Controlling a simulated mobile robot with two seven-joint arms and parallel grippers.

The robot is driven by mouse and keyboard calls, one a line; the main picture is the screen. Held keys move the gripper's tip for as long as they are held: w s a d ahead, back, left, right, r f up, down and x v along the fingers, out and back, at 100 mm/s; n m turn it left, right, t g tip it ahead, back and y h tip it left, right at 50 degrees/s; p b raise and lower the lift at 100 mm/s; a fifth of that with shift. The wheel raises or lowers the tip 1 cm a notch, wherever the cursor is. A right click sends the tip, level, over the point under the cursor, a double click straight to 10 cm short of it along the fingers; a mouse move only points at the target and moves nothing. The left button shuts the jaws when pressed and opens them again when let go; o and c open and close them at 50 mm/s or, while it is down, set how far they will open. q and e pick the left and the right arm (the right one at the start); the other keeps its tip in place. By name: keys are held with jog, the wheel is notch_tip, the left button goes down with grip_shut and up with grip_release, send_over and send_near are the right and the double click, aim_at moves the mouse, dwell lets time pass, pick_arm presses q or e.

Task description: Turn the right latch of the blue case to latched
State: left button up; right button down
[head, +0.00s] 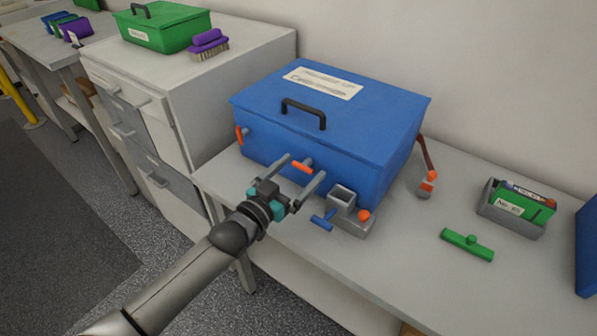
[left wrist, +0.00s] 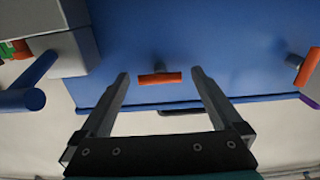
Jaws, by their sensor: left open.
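The blue case (head: 330,135) stands closed on the bench, with a black handle (head: 303,112) and a label on its lid. Two orange latches show on its front. The left one (head: 240,136) is turned upright. The right latch (head: 301,168) is a short orange bar lying level. In the left wrist view the right latch (left wrist: 159,78) sits crosswise between my open fingertips, with a gap on each side. My left gripper (head: 304,166) is open in front of the case and points at this latch. It also shows in the left wrist view (left wrist: 160,74). My right gripper is not in view.
A grey fixture (head: 348,222) with a blue handle (head: 323,219) and orange knob stands close right of my gripper. A green T-shaped piece (head: 467,245) and a grey holder (head: 511,223) lie further right.

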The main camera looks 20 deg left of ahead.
pick_arm(q)
jog(key=c, duration=1.2)
jog(key=shift+m+p, duration=1.4)
jog(key=shift+m, duration=7.6)
jog(key=o, duration=1.2)
